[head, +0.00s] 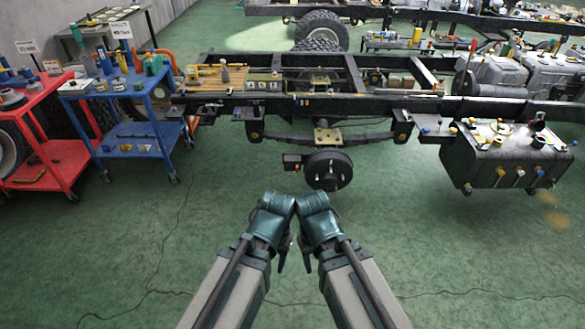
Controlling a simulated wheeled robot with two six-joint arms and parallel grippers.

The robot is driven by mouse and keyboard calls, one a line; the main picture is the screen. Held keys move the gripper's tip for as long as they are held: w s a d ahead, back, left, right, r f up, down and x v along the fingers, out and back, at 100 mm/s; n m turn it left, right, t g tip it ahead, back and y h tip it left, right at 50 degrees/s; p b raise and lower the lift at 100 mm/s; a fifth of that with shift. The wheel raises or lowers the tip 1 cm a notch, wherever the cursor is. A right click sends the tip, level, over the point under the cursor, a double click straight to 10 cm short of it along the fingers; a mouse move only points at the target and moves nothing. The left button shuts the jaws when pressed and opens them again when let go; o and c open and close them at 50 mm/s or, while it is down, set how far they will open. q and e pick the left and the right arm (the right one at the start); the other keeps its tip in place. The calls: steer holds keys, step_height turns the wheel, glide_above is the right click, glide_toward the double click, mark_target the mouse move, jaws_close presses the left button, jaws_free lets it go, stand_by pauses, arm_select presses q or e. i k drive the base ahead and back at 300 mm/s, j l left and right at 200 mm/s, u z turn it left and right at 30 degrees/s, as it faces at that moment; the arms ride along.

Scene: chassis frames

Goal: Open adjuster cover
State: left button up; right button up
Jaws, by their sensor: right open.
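No part stands out clearly as the adjuster cover at this size. A black wheel hub (328,169) hangs under the chassis frame (330,106) in the middle of the head view. A small dark box with a red mark (292,162) sits at the hub's left side. My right gripper (307,263) points down below the hub, well apart from it, and is open with nothing seen in it. My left gripper (281,263) hangs close beside it, mostly hidden by its own arm. I cannot make out its jaws.
A blue cart (128,130) with tools and a red cart (62,150) stand at the left. A dark tank (505,160) with colored fittings stands at the right. Wood planks (215,80) lie on the frame. The green floor (210,215) before the frame is clear.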

mark_target(291, 163)
steer(key=i+l, duration=0.7)
steer(key=i, duration=0.15)
steer(key=i+l, duration=0.65)
steer(key=i, duration=0.25)
steer(key=j+u, duration=0.05)
